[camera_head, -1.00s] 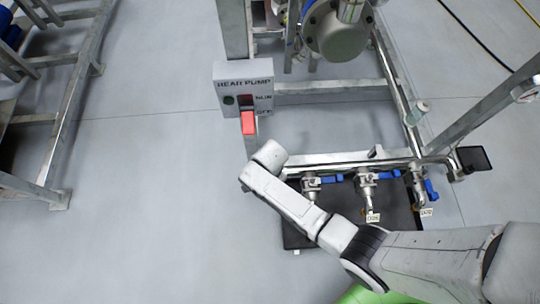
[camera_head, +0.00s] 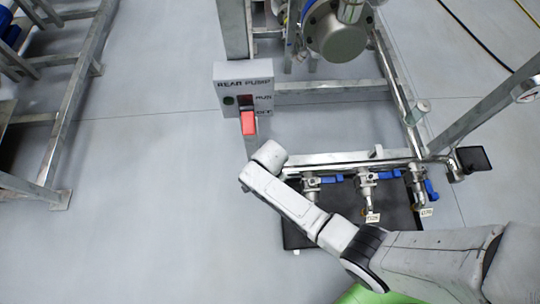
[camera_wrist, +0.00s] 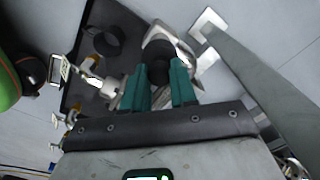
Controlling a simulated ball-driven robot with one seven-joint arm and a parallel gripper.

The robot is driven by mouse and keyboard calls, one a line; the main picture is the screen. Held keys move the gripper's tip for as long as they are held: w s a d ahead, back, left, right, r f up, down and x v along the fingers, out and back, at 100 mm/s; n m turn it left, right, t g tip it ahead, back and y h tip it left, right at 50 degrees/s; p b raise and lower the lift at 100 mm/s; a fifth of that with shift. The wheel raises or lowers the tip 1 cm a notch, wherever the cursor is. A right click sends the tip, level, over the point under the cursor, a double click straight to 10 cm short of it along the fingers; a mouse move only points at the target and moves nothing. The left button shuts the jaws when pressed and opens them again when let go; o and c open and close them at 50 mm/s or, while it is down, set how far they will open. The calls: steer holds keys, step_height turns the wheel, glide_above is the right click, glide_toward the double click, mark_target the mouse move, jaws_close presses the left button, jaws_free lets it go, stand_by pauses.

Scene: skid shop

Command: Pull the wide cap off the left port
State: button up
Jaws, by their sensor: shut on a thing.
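In the wrist view my gripper (camera_wrist: 160,67) has two green fingers closed on a dark round cap (camera_wrist: 159,50). The cap sits within or right in front of a bright metal port (camera_wrist: 186,50); I cannot tell whether it is still seated on it. In the head view my arm hides the gripper, the cap and the left end of the pipe manifold (camera_head: 345,158). Valves with blue handles (camera_head: 390,174) and small hanging tags (camera_head: 372,217) show to the right of my arm.
A black tray (camera_head: 296,240) lies on the floor under the valves. A dark ring-shaped thing (camera_wrist: 104,41) shows over the tray in the wrist view. Open floor (camera_head: 140,200) lies to the left.

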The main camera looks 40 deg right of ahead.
steer(key=shift+r, duration=0.1)
steer(key=shift+r+p, duration=1.9)
steer(key=shift+p, duration=0.2)
